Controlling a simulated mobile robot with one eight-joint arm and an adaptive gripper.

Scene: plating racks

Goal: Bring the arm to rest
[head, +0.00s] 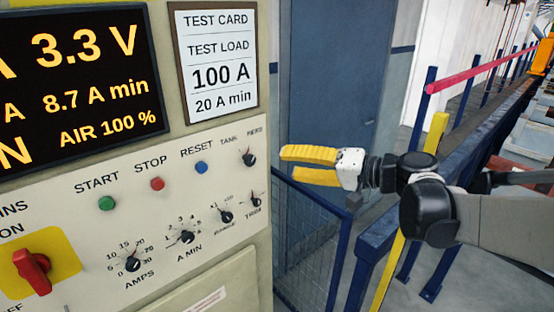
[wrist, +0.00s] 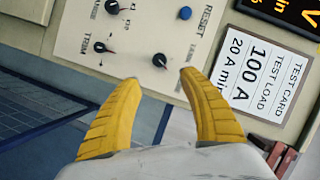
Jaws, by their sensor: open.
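My gripper (head: 287,163) is at the middle of the head view, its two yellow fingers apart and pointing left toward the control panel (head: 70,178). Nothing is between the fingers. The gripper is in front of the blue door and to the right of the panel's edge, and I see no contact with it. In the wrist view my gripper (wrist: 158,82) also shows open and empty, with the panel's knobs and the blue RESET button (wrist: 185,13) beyond the fingertips.
The panel bears a green START button (head: 107,204), a red STOP button (head: 157,184), several knobs and a red switch (head: 32,272). A test card (head: 216,62) hangs above. Blue railing (head: 360,255) runs below and behind my arm. A blue door (head: 330,90) stands behind.

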